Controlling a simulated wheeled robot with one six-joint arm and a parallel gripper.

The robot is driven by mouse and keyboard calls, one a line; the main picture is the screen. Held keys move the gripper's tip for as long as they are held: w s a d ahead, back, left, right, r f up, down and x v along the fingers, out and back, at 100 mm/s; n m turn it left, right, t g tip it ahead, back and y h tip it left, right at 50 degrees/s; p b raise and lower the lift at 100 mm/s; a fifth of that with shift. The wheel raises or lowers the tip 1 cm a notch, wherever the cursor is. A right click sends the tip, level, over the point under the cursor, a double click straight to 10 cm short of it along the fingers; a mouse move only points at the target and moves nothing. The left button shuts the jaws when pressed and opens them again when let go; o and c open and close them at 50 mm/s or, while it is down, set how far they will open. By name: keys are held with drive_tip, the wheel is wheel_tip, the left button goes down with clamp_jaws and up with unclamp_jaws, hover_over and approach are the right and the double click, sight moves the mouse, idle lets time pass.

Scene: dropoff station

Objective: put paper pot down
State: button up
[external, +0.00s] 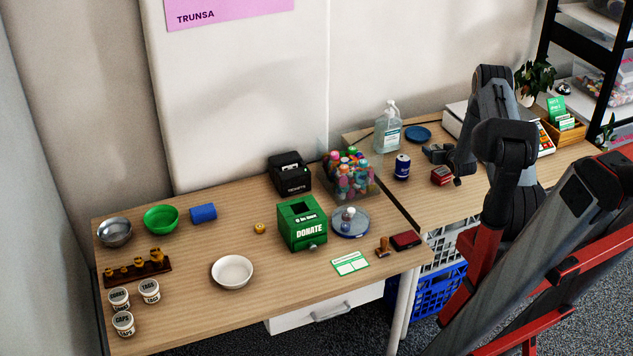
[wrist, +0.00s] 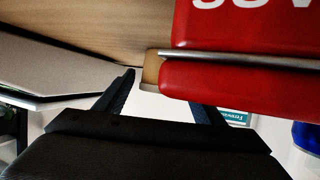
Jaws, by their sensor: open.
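I cannot pick out a paper pot for certain; the white lidded pots (external: 123,323) with black lettering stand at the left table's front left corner. My gripper (external: 446,167) is over the right table, close to a small red box (external: 441,176). In the wrist view my gripper (wrist: 165,92) has its two dark fingers apart, with nothing clearly held between them. A red surface with white letters (wrist: 240,78) fills the upper right there, close to the fingers. I cannot tell whether they touch.
A dark blue can (external: 402,168), a sanitizer bottle (external: 388,130) and a blue dish (external: 418,134) stand near my gripper. The left table holds a green donation box (external: 302,226), a bin of bottles (external: 350,180) and bowls (external: 232,271). Its front middle has bare wood.

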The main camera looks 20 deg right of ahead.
drive_tip(key=b+v, duration=0.2)
drive_tip(key=v, duration=0.9)
drive_tip(key=shift+s+r, duration=0.15)
drive_tip(key=shift+s, duration=0.05)
drive_tip(key=shift+s+a+r, duration=0.15)
drive_tip(key=s+a+r+n+g+y, duration=0.1)
drive_tip(key=s+a+r+g, duration=0.3)
drive_tip(key=a, duration=0.5)
drive_tip(key=s+a+r+n+g+y, duration=0.1)
drive_tip(key=s+a+r+g, duration=0.15)
drive_tip(key=a+r, duration=0.45)
drive_tip(key=s+a+r+g, duration=0.2)
drive_tip(key=s+a, duration=0.6)
drive_tip(key=s, duration=0.2)
drive_tip(key=s+a+r+n+g+y, duration=0.1)
drive_tip(key=s+a+r+g, duration=0.1)
drive_tip(key=s+a, duration=0.5)
drive_tip(key=s+g, duration=0.1)
drive_tip(key=s, duration=0.3)
drive_tip(key=shift+a+r, duration=0.35)
drive_tip(key=shift+r, duration=0.05)
